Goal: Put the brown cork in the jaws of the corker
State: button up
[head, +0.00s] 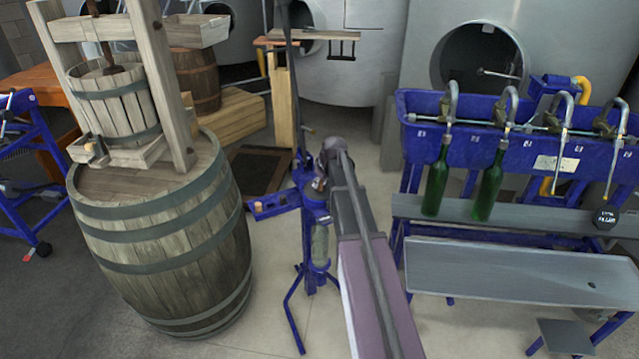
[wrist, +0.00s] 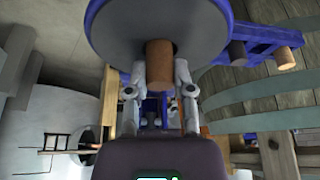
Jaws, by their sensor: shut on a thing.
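My gripper (wrist: 158,84) is shut on a brown cork (wrist: 159,66), one finger on each side of it. The cork's far end overlaps the round grey head of the corker (wrist: 120,28) beside a dark opening. I cannot tell whether the cork is inside the jaws or just in front of them. In the head view the blue corker (head: 314,222) stands on the floor in the middle, and my gripper (head: 320,184) is at its upper part, mostly hidden by my arm.
A large barrel (head: 165,235) with a press stands close on the left. A blue filler (head: 490,125) with green bottles (head: 437,180) stands on the right.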

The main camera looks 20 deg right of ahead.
jog(key=shift+f, duration=0.2)
dwell(0.4)
jog(key=o, duration=0.8)
jog(key=shift+c, duration=0.2)
jog(key=shift+r, duration=0.2)
